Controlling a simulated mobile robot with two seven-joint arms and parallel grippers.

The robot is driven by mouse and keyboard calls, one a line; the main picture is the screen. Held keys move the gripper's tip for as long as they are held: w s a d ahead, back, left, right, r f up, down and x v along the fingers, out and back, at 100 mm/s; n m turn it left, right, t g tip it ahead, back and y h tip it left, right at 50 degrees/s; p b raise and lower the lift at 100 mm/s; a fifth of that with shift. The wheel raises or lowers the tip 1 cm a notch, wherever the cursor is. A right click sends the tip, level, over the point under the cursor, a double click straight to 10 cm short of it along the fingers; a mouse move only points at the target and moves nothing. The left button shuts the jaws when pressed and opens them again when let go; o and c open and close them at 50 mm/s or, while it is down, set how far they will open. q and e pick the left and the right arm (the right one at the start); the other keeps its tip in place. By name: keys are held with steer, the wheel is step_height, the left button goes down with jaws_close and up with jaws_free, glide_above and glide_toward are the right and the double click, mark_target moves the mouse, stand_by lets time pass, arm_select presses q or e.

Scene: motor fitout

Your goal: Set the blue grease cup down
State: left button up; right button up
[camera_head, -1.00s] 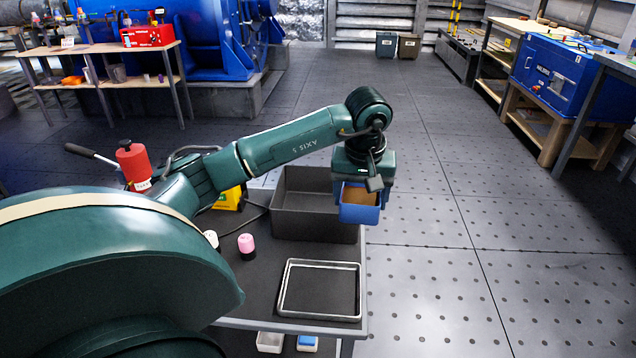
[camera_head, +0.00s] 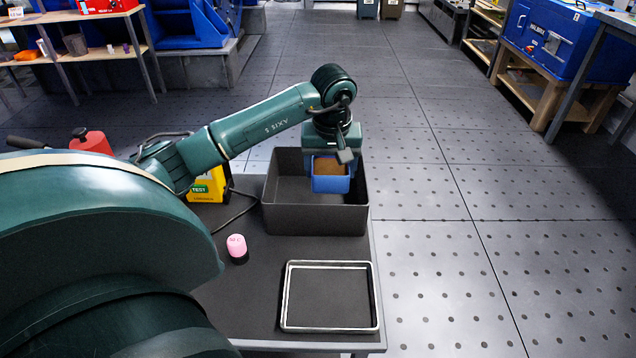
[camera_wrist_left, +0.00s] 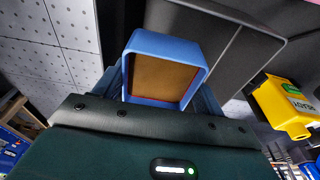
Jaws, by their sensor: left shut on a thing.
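The blue grease cup (camera_head: 331,184) is a small square blue box with a brown filling in its open top. My left gripper (camera_head: 331,166) is shut on it and holds it within the outline of the dark grey bin (camera_head: 315,220). Its front wall is clear of the bin's near wall; I cannot tell whether its underside touches the bin floor. In the left wrist view the cup (camera_wrist_left: 164,43) sits between the fingers, its open side facing the camera. My right gripper is not in view.
A silver-rimmed tray (camera_head: 330,327) lies empty on the dark table (camera_head: 225,297) in front of the bin. A pink-capped small bottle (camera_head: 237,246) stands left of it. A yellow device (camera_head: 208,186) with a cable and a red can (camera_head: 92,141) stand farther left.

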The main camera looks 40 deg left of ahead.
mark_target(330, 185)
arm_select(q)
step_height(330, 185, down, 5)
steer(key=shift+d+r+b, duration=0.1)
steer(key=shift+b, duration=0.25)
step_height(330, 185, down, 4)
steer(key=shift+r+b, duration=0.2)
steer(key=shift+b, duration=0.2)
steer(key=shift+f, duration=0.35)
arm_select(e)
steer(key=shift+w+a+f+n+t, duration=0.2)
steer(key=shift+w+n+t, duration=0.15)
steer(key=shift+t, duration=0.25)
arm_select(q)
steer(key=shift+f, duration=0.15)
steer(key=o, duration=1)
steer(key=shift+c, duration=0.2)
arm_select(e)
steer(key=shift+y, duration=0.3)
